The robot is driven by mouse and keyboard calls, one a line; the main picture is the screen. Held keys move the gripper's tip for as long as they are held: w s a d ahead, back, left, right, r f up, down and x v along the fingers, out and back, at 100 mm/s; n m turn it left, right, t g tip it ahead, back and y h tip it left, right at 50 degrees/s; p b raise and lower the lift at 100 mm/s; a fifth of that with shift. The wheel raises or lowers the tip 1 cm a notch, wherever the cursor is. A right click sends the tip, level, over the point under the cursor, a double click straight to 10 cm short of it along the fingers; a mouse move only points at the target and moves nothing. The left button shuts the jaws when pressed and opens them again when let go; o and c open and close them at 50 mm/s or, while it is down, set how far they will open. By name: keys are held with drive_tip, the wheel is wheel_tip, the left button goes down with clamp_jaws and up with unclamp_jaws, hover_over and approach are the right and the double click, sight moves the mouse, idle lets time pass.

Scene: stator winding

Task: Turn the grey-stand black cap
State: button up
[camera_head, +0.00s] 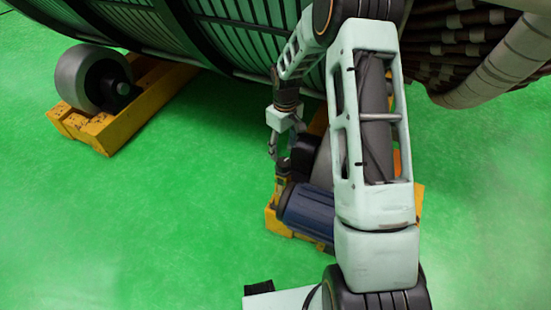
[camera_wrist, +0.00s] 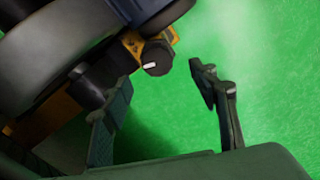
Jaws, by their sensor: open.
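A round black cap (camera_wrist: 157,60) with a white mark sits on a yellow part beside the blue motor in the wrist view. It lies beyond and between my fingertips, with no contact visible. My gripper (camera_wrist: 160,74) is open and empty. In the head view my gripper (camera_head: 282,152) points down beside the near roller stand, at its left side. The grey roller (camera_wrist: 40,50) has a black hub (camera_wrist: 92,90), near the left finger. The stand frame (camera_head: 274,221) looks yellow, not grey. My arm hides much of it in the head view.
The blue motor (camera_head: 308,209) projects below the gripper. The large ribbed stator (camera_head: 240,45) hangs above. Another yellow stand (camera_head: 100,134) with a grey roller (camera_head: 84,72) is at left. Green floor (camera_head: 150,220) is open at left and right.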

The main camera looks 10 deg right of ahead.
sight(284, 162)
drive_tip(key=f+b, duration=0.1)
drive_tip(key=f, duration=0.3)
drive_tip(key=f+b, duration=0.1)
drive_tip(key=f, duration=0.3)
drive_tip(key=shift+w+d+f, duration=0.15)
drive_tip(key=shift+w+f, duration=0.05)
drive_tip(key=shift+f, duration=0.05)
drive_tip(key=c, duration=1.2)
